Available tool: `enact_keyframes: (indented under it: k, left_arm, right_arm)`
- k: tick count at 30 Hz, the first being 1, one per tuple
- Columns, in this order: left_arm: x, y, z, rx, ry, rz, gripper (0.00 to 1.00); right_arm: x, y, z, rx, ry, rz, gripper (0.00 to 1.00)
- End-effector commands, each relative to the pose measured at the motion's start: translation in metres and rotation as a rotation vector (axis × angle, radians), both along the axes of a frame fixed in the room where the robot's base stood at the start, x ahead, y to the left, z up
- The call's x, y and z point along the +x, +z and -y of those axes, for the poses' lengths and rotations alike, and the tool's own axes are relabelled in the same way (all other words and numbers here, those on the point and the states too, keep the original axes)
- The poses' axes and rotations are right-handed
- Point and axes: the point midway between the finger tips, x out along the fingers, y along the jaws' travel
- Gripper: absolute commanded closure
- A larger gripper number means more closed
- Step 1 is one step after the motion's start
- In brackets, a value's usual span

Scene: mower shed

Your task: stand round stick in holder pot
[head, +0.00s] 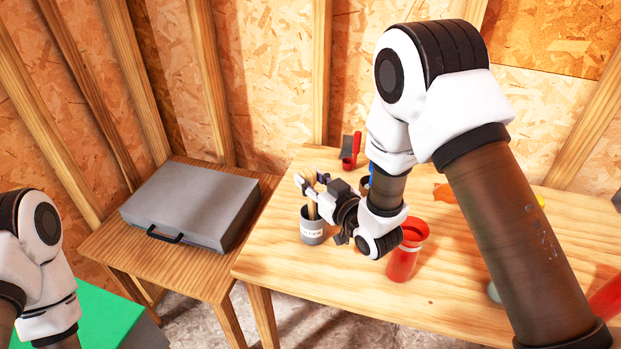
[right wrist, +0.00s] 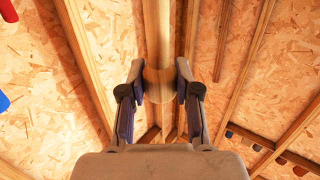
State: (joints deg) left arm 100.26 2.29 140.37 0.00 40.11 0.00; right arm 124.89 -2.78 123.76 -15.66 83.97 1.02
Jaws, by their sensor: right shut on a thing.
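The holder pot (head: 313,236) is a small grey pot with a white label, upright near the left edge of the workbench in the head view. The round stick (head: 312,211) is pale wood and stands about upright at the pot's mouth. Its lower end appears to be inside the pot, hidden by the rim. My right gripper (head: 311,184) is shut on the stick just above the pot. In the right wrist view, the stick (right wrist: 158,40) sits between the two fingers. My left gripper is out of view; only part of that arm shows at bottom left.
A red cup (head: 405,256) stands right of my right gripper on the workbench (head: 340,290). A red-handled brush (head: 351,152) and a dark cup (head: 364,184) are behind. A grey case (head: 190,200) lies on a lower side table. The bench front is clear.

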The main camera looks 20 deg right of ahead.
Motion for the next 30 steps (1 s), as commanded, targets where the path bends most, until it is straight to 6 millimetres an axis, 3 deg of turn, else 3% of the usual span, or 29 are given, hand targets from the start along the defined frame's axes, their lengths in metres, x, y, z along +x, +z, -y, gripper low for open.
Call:
enact_keyframes:
  k: [2,3,5,6,17,24,30]
  left_arm:
    - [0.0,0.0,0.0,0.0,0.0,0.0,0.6]
    - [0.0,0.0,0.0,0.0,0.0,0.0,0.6]
    - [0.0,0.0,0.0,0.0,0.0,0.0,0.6]
    - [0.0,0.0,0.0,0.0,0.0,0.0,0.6]
    - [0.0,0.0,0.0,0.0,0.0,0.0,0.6]
    - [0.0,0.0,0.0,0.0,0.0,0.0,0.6]
    - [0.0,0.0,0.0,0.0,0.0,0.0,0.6]
  right_arm:
    - [0.0,0.0,0.0,0.0,0.0,0.0,1.0]
    - [0.0,0.0,0.0,0.0,0.0,0.0,0.65]
    - [0.0,0.0,0.0,0.0,0.0,0.0,0.44]
    - [0.0,0.001,0.0,0.0,0.0,0.0,0.39]
    - [-0.006,0.001,0.002,0.001,0.0,-0.001,0.39]
    - [-0.05,0.005,0.016,0.003,-0.002,-0.003,0.39]
    - [-0.071,0.008,0.023,0.001,-0.001,0.001,0.39]
